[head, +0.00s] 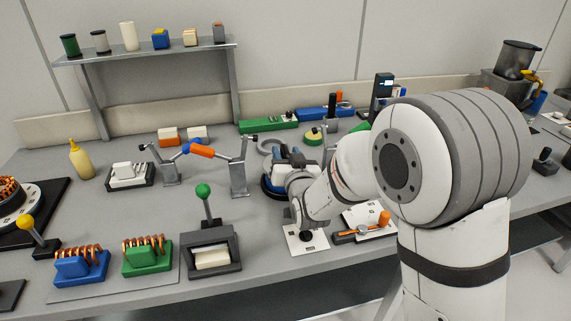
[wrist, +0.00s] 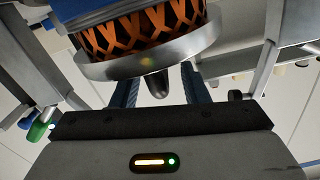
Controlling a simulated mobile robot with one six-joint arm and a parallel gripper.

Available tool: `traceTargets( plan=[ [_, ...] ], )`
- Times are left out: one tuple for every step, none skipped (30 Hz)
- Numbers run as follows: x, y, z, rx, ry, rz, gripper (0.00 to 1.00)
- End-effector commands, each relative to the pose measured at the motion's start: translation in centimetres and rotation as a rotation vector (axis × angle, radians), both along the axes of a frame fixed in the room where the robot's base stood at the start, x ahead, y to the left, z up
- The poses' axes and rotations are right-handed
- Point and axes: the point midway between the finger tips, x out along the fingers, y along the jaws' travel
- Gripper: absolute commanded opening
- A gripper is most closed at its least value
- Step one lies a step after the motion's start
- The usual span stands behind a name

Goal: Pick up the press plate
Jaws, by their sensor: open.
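In the wrist view a round metal plate (wrist: 155,63) with a dark rounded knob (wrist: 157,83) is close in front of my gripper (wrist: 160,88); I take it for the press plate. The knob points toward my gripper's palm. The two blue fingers show on either side of the knob, apart from each other, with a gap visible around it. Their tips are hidden behind the plate's rim. An orange-and-black wound part (wrist: 150,27) lies just beyond the plate, against it in the picture. In the head view my arm largely hides this spot.
Metal clamp stands (head: 239,175) rise left of my arm, with an orange-and-blue part (head: 201,151) held between them. A press with a green-knobbed lever (head: 210,250) and coil blocks (head: 148,257) stand at the front. A shelf (head: 150,50) is at the back.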

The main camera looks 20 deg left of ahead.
Motion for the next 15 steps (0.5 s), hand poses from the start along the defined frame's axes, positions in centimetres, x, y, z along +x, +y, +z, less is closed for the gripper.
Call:
traceTargets(
  plan=[
    [-0.01,-0.03,0.00,0.000,0.000,0.000,0.41],
    [-0.01,-0.03,0.00,0.000,0.000,0.000,0.40],
    [-0.01,-0.04,-0.01,0.000,0.000,0.000,0.37],
    [-0.01,-0.04,-0.01,0.000,0.000,0.000,0.34],
    [-0.01,-0.05,-0.01,0.000,0.000,-0.001,0.32],
    [-0.01,-0.05,-0.01,0.000,0.000,-0.001,0.29],
    [-0.01,-0.06,-0.01,0.000,0.000,-0.001,0.26],
    [-0.01,-0.06,-0.01,0.000,0.000,-0.001,0.24],
    [0.00,-0.07,-0.01,0.000,0.000,-0.001,0.20],
    [0.00,-0.07,0.00,0.000,0.000,-0.001,0.18],
    [0.00,-0.08,0.00,0.000,0.000,-0.001,0.16],
    [0.00,-0.08,0.00,0.000,0.000,-0.001,0.12],
    [0.00,-0.08,0.00,0.000,0.000,-0.001,0.10],
    [-0.01,-0.09,0.00,0.000,0.000,-0.001,0.07],
    [0.00,-0.09,-0.01,0.000,0.000,-0.001,0.04]
  ],
)
